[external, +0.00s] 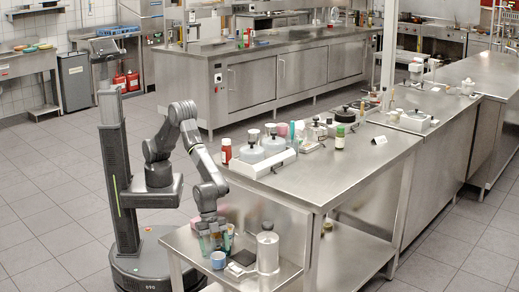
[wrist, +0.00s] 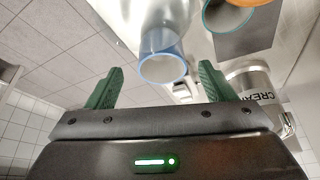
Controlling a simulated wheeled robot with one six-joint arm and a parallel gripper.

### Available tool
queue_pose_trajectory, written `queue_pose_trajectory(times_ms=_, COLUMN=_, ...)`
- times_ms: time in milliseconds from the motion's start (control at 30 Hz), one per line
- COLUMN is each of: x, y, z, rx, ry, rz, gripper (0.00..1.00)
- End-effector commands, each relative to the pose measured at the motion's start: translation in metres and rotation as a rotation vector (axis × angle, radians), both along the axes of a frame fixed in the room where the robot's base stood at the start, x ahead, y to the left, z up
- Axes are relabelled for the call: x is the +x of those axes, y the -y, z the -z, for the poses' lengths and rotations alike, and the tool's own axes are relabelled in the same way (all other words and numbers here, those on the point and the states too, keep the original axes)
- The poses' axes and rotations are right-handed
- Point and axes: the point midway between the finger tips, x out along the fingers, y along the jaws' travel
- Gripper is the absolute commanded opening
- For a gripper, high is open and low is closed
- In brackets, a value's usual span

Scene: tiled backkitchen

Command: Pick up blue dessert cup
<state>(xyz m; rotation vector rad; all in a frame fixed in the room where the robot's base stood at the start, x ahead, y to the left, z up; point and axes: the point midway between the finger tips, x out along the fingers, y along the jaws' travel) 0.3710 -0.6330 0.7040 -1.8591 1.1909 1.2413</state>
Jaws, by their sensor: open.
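A light blue cup (external: 218,260) stands on the low steel side table, just in front of my gripper in the external view. In the wrist view, a blue-rimmed, pale cup (wrist: 165,68) shows its open mouth between the tips of my two green fingers. It seems to be the same cup, but I cannot be sure. My gripper (wrist: 161,69) is open, with clear gaps to the cup on both sides in the picture. How far the cup lies beyond the fingertips is hard to tell. In the external view my gripper (external: 215,240) points down over the low table.
A metal canister (external: 267,252) and a dark flat item (external: 241,259) stand right of the blue cup. The larger steel table (external: 330,185) rises behind.

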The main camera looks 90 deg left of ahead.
Motion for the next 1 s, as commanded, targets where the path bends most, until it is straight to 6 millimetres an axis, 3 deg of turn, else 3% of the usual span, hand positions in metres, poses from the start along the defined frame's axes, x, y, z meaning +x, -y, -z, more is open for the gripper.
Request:
queue_pose_trajectory(times_ms=300, x=0.009, y=0.015, z=0.039, rx=0.001, ry=0.000, rz=0.000, gripper=0.76)
queue_pose_trajectory(times_ms=633, x=0.010, y=0.018, z=0.045, rx=0.000, ry=0.000, rz=0.000, gripper=0.76)
queue_pose_trajectory(times_ms=900, x=0.010, y=0.018, z=0.045, rx=0.000, ry=0.000, rz=0.000, gripper=0.26)
queue_pose_trajectory(times_ms=1000, x=0.011, y=0.018, z=0.044, rx=0.000, ry=0.000, rz=0.000, gripper=0.26)
